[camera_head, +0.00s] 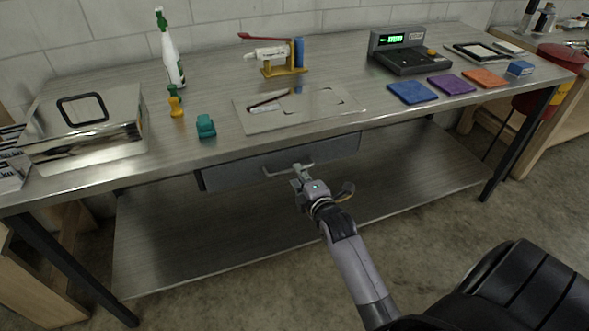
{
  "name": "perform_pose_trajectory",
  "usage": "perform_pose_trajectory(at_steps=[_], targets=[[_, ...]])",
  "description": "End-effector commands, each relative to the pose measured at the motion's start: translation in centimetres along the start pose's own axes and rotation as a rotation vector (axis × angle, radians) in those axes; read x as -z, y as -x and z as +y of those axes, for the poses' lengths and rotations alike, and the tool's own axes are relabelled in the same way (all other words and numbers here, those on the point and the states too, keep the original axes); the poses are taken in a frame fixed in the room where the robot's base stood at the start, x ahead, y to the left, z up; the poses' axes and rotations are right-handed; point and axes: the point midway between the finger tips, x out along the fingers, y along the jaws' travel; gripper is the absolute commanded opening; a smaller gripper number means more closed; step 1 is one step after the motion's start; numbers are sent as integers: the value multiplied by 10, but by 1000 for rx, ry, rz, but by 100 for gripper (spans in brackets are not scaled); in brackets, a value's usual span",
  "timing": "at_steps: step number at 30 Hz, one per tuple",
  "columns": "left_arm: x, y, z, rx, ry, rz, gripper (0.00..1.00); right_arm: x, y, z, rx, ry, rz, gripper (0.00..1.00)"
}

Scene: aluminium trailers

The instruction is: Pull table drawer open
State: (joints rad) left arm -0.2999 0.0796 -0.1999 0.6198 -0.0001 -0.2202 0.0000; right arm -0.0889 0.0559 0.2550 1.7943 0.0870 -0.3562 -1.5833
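The metal table (215,146) stands in front of me with a grey drawer (232,178) under its top. The drawer front looks about level with the table's front edge, and I cannot tell whether it is slightly out. Its bar handle (272,171) is pale metal. My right gripper (301,171) is at the right part of the handle, its fingertips overlapping the bar. The fingers are too small to tell whether they are closed on it. My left gripper is not in view.
On the tabletop are a metal box (55,130), a spray bottle (172,60), a thin metal plate (320,100), a scale (400,58) and several coloured cloths (412,92). A lower shelf (190,240) lies below the drawer. Floor in front is clear.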

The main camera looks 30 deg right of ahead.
Motion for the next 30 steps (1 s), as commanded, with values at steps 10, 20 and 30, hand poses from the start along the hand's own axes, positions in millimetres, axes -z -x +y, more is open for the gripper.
perform_pose_trajectory(at_steps=[10, 20, 30], targets=[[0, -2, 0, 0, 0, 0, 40, 0, -43, 0, 0, 0, 0, 29], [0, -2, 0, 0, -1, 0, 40, 0, -45, 0, 0, 0, 0, 29], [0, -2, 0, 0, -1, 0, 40, 0, -45, 0, 0, 0, 0, 6]])
